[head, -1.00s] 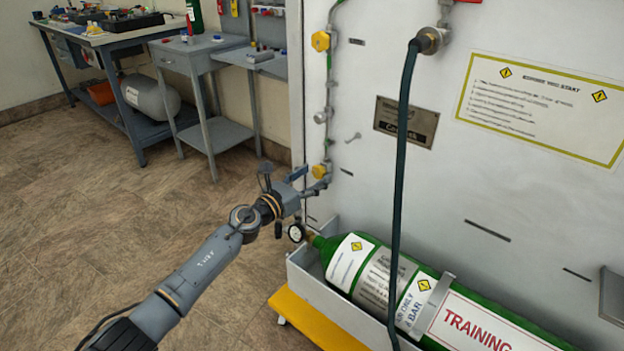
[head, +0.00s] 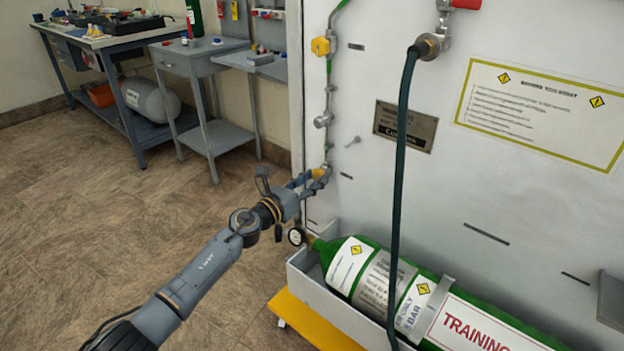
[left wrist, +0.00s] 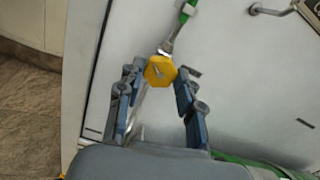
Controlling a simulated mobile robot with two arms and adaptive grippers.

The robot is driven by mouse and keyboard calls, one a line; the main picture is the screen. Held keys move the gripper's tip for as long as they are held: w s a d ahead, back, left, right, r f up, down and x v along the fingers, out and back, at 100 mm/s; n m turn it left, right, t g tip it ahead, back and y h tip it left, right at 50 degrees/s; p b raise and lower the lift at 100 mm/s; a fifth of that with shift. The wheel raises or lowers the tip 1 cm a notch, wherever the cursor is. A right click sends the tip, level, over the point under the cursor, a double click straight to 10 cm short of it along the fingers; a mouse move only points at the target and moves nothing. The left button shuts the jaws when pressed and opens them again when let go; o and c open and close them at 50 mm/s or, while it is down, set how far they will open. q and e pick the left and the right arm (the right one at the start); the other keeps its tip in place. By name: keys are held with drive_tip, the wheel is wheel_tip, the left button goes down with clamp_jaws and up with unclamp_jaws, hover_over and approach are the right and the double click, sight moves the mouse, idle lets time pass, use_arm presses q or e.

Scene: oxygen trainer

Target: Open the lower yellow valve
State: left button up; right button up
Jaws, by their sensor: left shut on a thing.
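The lower yellow valve (head: 318,173) sits low on the pipe along the panel's left edge, partly hidden by my gripper in the head view. In the left wrist view the yellow knob (left wrist: 160,70) shows face-on, with the pipe running up from it. My left gripper (head: 317,176) is shut on this knob, one finger on each side. The fingers also show in the left wrist view (left wrist: 160,76). My right gripper is not in view.
An upper yellow valve (head: 320,46) is higher on the same pipe. A dark hose (head: 401,180) hangs in front of the panel (head: 470,190). A green cylinder (head: 425,285) lies in a grey tray below. The floor (head: 100,240) at left is clear.

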use_arm(q)
drive_tip(key=shift+n, duration=0.4)
drive_tip(key=shift+n+p, duration=0.95)
drive_tip(key=shift+n, duration=1.25)
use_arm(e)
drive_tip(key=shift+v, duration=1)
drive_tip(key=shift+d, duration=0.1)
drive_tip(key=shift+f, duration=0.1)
use_arm(q)
drive_tip(key=o, duration=1.2)
drive_tip(key=shift+c, duration=0.2)
drive_tip(key=shift+s+a, duration=0.1)
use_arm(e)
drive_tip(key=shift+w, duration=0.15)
use_arm(q)
drive_tip(key=v, duration=1.1)
drive_tip(key=shift+s+a, duration=0.2)
drive_tip(key=shift+s, duration=0.15)
drive_tip(key=shift+f, duration=0.1)
